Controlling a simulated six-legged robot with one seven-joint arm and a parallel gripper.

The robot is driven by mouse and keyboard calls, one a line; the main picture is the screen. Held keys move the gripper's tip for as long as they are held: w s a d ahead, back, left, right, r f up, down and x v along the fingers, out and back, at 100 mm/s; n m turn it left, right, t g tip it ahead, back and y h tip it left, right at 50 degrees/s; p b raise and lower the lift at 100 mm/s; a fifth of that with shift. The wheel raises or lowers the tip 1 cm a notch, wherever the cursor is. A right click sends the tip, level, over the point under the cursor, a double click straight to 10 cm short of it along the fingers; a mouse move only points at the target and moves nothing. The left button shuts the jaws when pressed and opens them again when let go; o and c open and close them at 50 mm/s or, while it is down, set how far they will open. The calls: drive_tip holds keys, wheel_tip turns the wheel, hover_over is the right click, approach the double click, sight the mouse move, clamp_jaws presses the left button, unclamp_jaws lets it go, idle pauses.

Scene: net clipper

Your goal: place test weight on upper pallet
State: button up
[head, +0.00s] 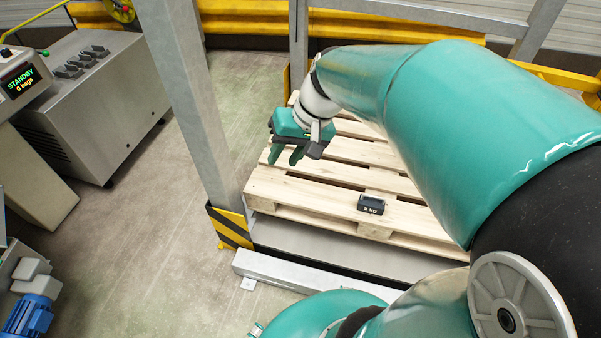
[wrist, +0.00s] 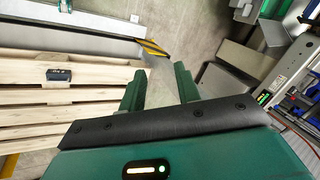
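The test weight (head: 371,204) is a small dark block marked "2 kg". It rests on the near part of the light wooden pallet (head: 300,186), toward the right. The weight also shows in the wrist view (wrist: 60,75), on the slats at the left. My gripper (head: 285,156) is above the left part of the pallet, to the left of the weight and apart from it. In the wrist view its two green fingers (wrist: 160,86) stand apart with nothing between them. My arm hides the right part of the pallet.
A grey metal post (head: 190,100) with a yellow-black striped foot (head: 231,227) stands left of the pallet. A grey machine (head: 100,100) with a "STANDBY" display stands at the left. Yellow rails (head: 245,20) run behind. The floor (head: 150,200) between machine and post is clear.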

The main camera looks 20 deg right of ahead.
drive_tip(key=s+a+r+n+t+h, duration=0.1)
drive_tip(key=s+r+t+h, duration=0.2)
drive_tip(key=s, duration=0.6)
drive_tip(key=shift+s+r+n+h, duration=0.4)
drive_tip(key=shift+r+h, duration=0.2)
drive_tip(key=shift+r, duration=0.2)
